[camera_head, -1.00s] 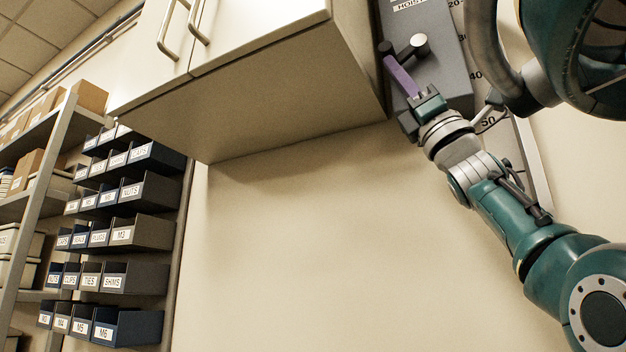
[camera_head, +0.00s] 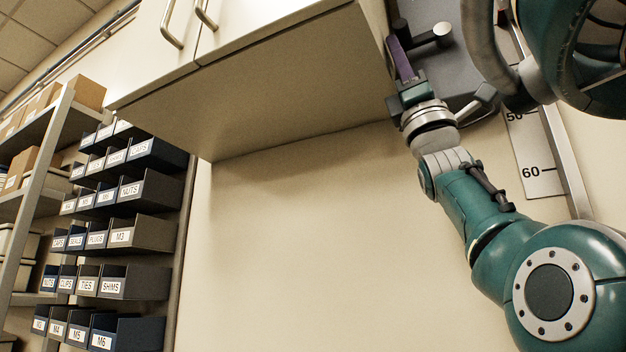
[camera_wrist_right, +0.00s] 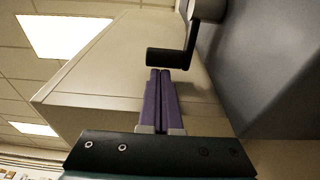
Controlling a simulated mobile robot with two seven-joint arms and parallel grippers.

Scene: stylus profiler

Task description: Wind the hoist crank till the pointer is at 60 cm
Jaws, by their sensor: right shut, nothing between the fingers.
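The hoist crank (camera_head: 422,38) is at the top of the head view, with a pale round hub and a dark arm. In the right wrist view the crank's black handle (camera_wrist_right: 166,57) lies just beyond my fingertips. My right gripper (camera_head: 397,45) has purple fingers, shut together and empty. They point up beside the handle; the wrist view shows them (camera_wrist_right: 159,72) close below it, and I cannot tell whether they touch. The scale (camera_head: 530,165) shows the 50 and 60 marks. Its upper part is hidden or out of frame, and I see no pointer. My left gripper is not in view.
A wall cabinet (camera_head: 260,85) hangs close to the left of the crank. The grey hoist housing (camera_head: 455,72) is behind the crank. Shelves with labelled bins (camera_head: 135,235) stand at the left. The wall below the cabinet is clear.

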